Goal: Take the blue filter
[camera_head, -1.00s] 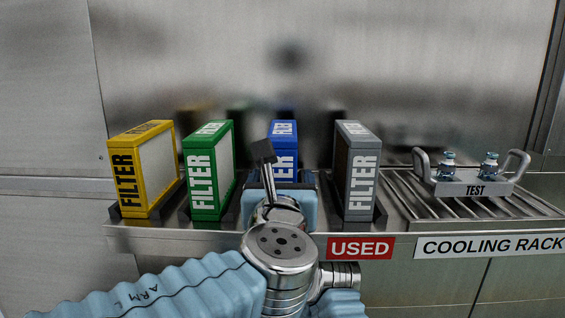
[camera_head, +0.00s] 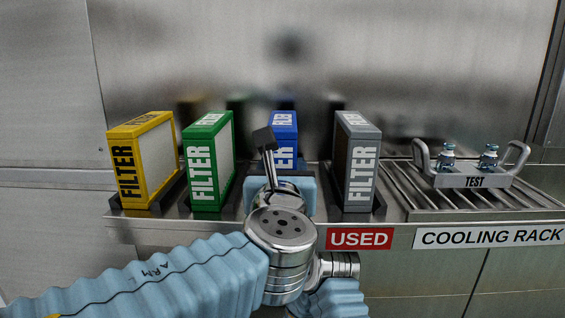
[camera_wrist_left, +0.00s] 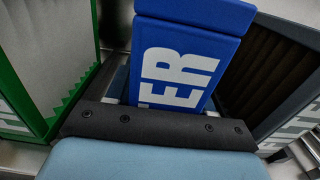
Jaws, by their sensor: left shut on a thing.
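The blue filter (camera_head: 284,135) stands upright in the row on the shelf, between the green and grey filters. Its lower part is hidden behind my left arm in the head view. My left gripper (camera_head: 279,185) is at the front of it and shut on it. In the left wrist view, the blue filter (camera_wrist_left: 180,65) rises just beyond the dark edge of the gripper (camera_wrist_left: 155,125), with white letters on its face. The fingertips themselves are hidden. My right gripper is not in view.
A yellow filter (camera_head: 142,160) and a green filter (camera_head: 208,163) stand to the left, and a grey filter (camera_head: 358,165) close on the right. A cooling rack (camera_head: 480,200) holds a handled TEST carrier (camera_head: 474,181) with two small fittings. A metal wall is behind.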

